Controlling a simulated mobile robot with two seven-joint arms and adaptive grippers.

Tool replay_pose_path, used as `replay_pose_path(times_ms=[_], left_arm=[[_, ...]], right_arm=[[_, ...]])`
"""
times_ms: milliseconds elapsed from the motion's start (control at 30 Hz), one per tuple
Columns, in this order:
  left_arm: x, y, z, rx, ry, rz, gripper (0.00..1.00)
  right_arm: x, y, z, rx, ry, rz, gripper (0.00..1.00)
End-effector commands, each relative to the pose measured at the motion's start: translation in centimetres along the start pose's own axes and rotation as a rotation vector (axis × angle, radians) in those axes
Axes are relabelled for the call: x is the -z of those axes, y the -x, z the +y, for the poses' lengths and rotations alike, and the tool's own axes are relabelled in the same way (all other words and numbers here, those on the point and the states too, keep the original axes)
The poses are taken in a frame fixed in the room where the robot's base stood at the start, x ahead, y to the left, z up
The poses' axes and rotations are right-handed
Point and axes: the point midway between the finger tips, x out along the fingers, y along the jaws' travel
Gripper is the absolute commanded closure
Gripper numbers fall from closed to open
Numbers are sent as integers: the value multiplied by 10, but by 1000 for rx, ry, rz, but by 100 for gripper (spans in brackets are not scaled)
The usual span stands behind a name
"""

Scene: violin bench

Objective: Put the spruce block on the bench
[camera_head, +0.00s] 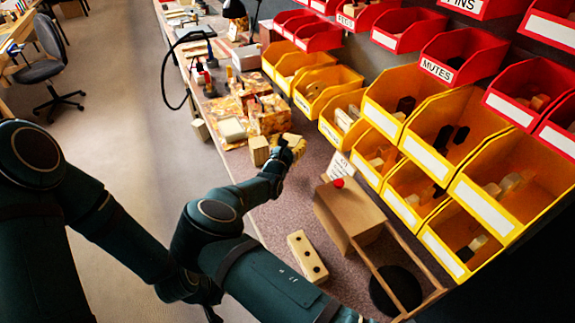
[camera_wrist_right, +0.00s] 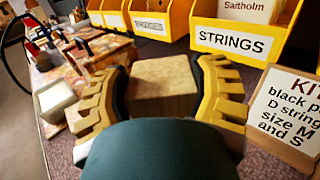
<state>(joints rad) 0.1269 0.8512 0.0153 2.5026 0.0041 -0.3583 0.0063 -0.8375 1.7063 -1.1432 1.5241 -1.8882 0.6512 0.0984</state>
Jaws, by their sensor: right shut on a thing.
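My right gripper (camera_head: 289,149) is over the bench (camera_head: 285,215), near its left edge. In the wrist view, its yellow fingers (camera_wrist_right: 164,92) are shut on a pale wooden block, the spruce block (camera_wrist_right: 163,84), with one finger on each side. In the head view, the spruce block (camera_head: 293,138) shows only partly past the fingers. I cannot tell whether its underside touches the bench. Another pale block (camera_head: 259,151) stands just left of the gripper.
Yellow bins (camera_head: 325,84) and red bins (camera_head: 408,30) line the right side. Patterned boxes (camera_head: 270,116) stand beyond the gripper. A kit card (camera_head: 338,166), a wooden box with a red button (camera_head: 350,212) and a block with dark holes (camera_head: 307,257) are nearer. Bare bench lies between.

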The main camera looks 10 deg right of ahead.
Motion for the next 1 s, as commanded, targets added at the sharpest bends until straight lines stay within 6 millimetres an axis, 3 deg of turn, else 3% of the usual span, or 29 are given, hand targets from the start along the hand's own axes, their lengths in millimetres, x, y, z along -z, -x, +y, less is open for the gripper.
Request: replay_pose_path(times_ms=[100,333,533,967,1000], left_arm=[[-2,-5,-2,0,-1,-4,61],[-3,-8,-3,-1,-2,-7,61],[-6,-14,-5,-2,-4,-12,61],[-7,-14,-5,-2,-4,-14,61],[-7,-14,-5,-2,-4,-14,61]], right_arm=[[20,0,0,-1,0,-1,77],[35,0,0,0,-1,-2,77],[62,0,1,-1,0,-2,77],[68,0,0,0,-1,-2,77],[69,0,0,0,-1,-1,27]])
